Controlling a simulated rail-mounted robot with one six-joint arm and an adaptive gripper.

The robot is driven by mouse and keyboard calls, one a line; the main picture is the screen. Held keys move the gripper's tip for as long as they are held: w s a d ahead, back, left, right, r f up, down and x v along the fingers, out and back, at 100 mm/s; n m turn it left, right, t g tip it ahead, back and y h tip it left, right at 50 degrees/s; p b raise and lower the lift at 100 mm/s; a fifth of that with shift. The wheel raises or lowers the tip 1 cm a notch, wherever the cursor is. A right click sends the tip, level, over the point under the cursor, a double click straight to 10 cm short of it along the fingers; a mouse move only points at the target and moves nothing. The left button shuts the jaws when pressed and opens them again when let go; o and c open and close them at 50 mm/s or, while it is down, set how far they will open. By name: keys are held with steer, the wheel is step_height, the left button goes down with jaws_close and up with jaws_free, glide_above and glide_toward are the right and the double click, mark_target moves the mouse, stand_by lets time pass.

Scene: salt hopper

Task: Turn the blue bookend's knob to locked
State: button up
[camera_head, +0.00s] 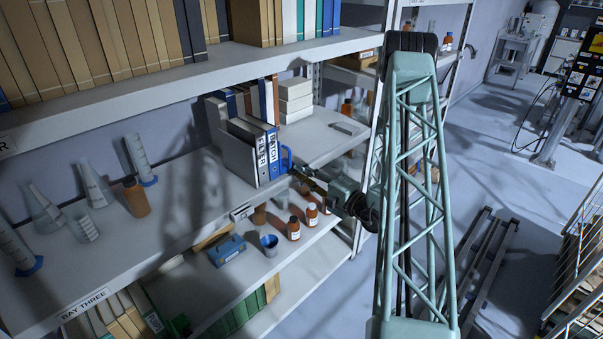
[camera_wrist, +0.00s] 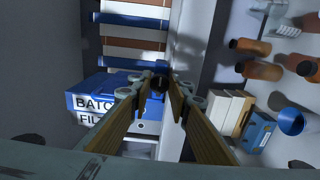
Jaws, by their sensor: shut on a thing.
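The blue bookend (camera_head: 287,157) stands at the right end of the binders on the middle shelf in the head view. My gripper (camera_head: 297,174) reaches in from the right, its fingertips at the bookend's front. In the wrist view my gripper (camera_wrist: 159,90) has its two brass-coloured fingers closed in on a small dark round part (camera_wrist: 157,82), which looks like the knob. The fingertips hide much of it, so I cannot tell which way it is turned.
Several binders (camera_head: 251,150) stand left of the bookend, with white boxes (camera_head: 295,100) behind. Below, brown bottles (camera_head: 294,228), a blue cup (camera_head: 269,245) and a blue box (camera_head: 227,250) stand on the lower shelf. Glassware (camera_head: 140,157) stands farther left. The shelf right of the bookend is mostly clear.

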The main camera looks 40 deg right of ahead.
stand_by(0.3)
steer(key=o, duration=0.8)
steer(key=shift+s+d, duration=0.2)
steer(key=shift+s, duration=2.8)
steer(key=shift+s+d, duration=0.2)
steer(key=shift+s, duration=2.75)
